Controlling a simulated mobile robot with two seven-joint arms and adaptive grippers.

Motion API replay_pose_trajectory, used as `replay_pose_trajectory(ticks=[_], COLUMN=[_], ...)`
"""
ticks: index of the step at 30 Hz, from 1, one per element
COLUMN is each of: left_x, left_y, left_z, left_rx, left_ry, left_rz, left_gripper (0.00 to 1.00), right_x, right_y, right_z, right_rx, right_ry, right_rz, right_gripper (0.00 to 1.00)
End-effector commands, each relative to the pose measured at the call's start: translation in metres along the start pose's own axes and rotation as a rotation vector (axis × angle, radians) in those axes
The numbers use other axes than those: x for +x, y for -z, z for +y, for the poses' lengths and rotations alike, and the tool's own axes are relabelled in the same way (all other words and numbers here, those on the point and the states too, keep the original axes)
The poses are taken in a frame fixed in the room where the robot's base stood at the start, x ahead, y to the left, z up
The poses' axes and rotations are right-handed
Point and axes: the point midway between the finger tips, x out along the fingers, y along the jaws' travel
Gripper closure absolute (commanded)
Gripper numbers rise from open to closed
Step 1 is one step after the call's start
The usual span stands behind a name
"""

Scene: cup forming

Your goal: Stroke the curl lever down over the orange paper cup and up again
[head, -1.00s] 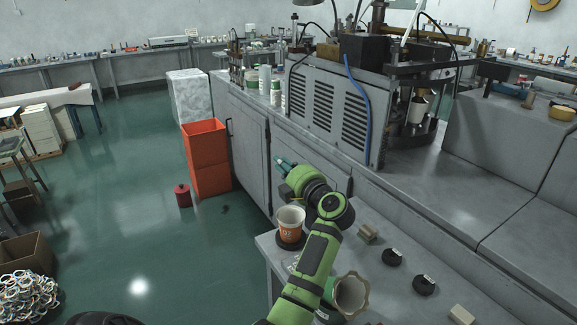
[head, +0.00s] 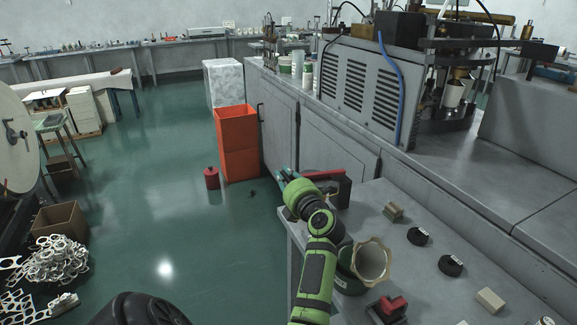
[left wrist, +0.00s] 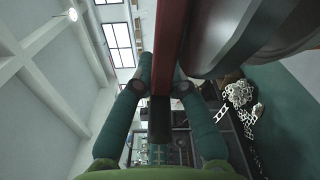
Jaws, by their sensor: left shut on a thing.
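The red curl lever (head: 324,174) shows beside my left gripper in the head view, with a dark block (head: 338,190) below and right of it. My left gripper (head: 284,174) is at the bench's near-left corner. In the left wrist view the red lever (left wrist: 170,45) runs down between the two teal fingers, its dark end (left wrist: 159,120) between them; the gripper (left wrist: 160,85) is shut on it. The orange paper cup is not visible now; my arm and the dark block cover that area. My right gripper is not in view.
A dark green cup with a wavy brass rim (head: 370,262), a small red-topped fixture (head: 389,307), black pucks (head: 418,236) and tan blocks (head: 490,300) are on the grey bench. An orange bin (head: 237,143) stands on the open green floor.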

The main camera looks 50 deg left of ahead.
Motion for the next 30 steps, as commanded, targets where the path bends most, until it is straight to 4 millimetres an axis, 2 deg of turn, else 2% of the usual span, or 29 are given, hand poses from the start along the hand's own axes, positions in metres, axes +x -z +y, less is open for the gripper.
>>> replay_pose_trajectory(ticks=[1, 7, 23, 24, 25, 26, 30], left_x=[0.0, 0.0, 0.0, 0.0, 0.0, 0.0, 0.0], left_y=[0.005, 0.01, 0.011, 0.011, 0.011, 0.011, 0.009], left_z=[-0.006, -0.015, -0.018, -0.018, -0.018, -0.018, -0.017], left_rx=[0.008, 0.015, 0.018, 0.018, 0.017, 0.017, 0.013], left_ry=[0.001, 0.002, 0.003, 0.003, 0.003, 0.003, 0.003], left_rz=[0.004, 0.004, 0.006, 0.006, 0.006, 0.005, -0.001], left_gripper=[1.0, 1.0, 1.0, 0.77, 0.65, 0.61, 0.61], right_x=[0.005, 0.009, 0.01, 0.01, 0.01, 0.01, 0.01], right_y=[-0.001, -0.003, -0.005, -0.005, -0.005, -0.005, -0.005], right_z=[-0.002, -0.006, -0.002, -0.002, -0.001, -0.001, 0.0], right_rx=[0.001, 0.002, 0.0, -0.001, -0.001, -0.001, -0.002], right_ry=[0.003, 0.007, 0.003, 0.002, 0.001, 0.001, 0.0], right_rz=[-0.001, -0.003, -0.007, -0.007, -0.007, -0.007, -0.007], right_gripper=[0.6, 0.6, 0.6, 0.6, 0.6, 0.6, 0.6])
